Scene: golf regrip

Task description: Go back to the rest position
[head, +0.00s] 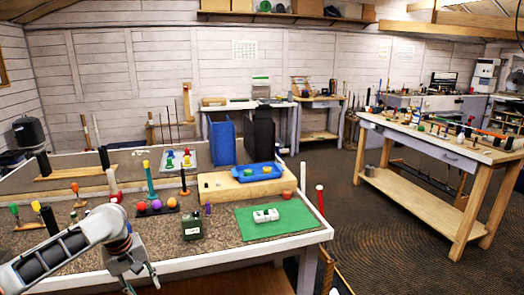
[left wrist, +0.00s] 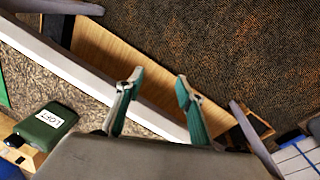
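My left gripper (head: 141,286) hangs low at the front edge of the near bench (head: 240,252) in the head view. The left wrist view shows its two green-padded fingers (left wrist: 160,82) spread apart with nothing between them. Below them lie the pale bench edge and the floor. A dark green box (head: 193,225) stands on the bench to the right of the gripper. The left wrist view shows this box marked LOFT (left wrist: 50,122), apart from the fingers. My right gripper is not in either view.
On the near bench are a ball tray (head: 171,209) with coloured balls, a green mat (head: 250,231) with a white object (head: 266,215), a blue tray (head: 240,176) and several upright grips. A second wooden bench (head: 420,143) stands at right. Open floor (head: 350,215) lies between them.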

